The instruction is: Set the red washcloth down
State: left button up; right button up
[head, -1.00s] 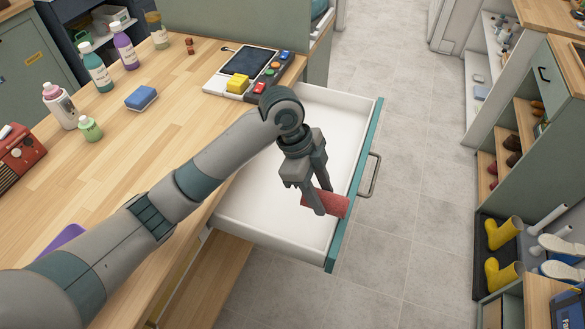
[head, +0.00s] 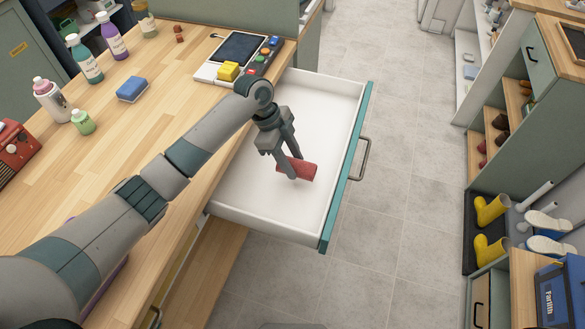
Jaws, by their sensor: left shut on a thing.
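The red washcloth (head: 303,170) is rolled up and shows between the fingers of my left gripper (head: 288,170). The gripper is shut on it and points down inside the open white drawer (head: 262,205). The cloth is over the drawer floor, near its middle; I cannot tell whether it touches the floor. My right gripper is out of view.
The drawer has a teal front with a handle (head: 362,160). The wooden counter (head: 130,150) holds bottles, a blue sponge (head: 132,89) and a device with buttons (head: 240,55). A shelf with yellow boots (head: 490,210) stands across the floor. The rest of the drawer is clear.

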pick_arm(q)
jog(key=shift+f, duration=0.25)
notch_tip(320, 180, down, 3)
jog(key=shift+r+p, duration=0.1)
jog(key=shift+p, duration=0.7)
jog(key=shift+f, duration=0.3)
jog(key=shift+f, duration=0.1)
jog(key=o, duration=1)
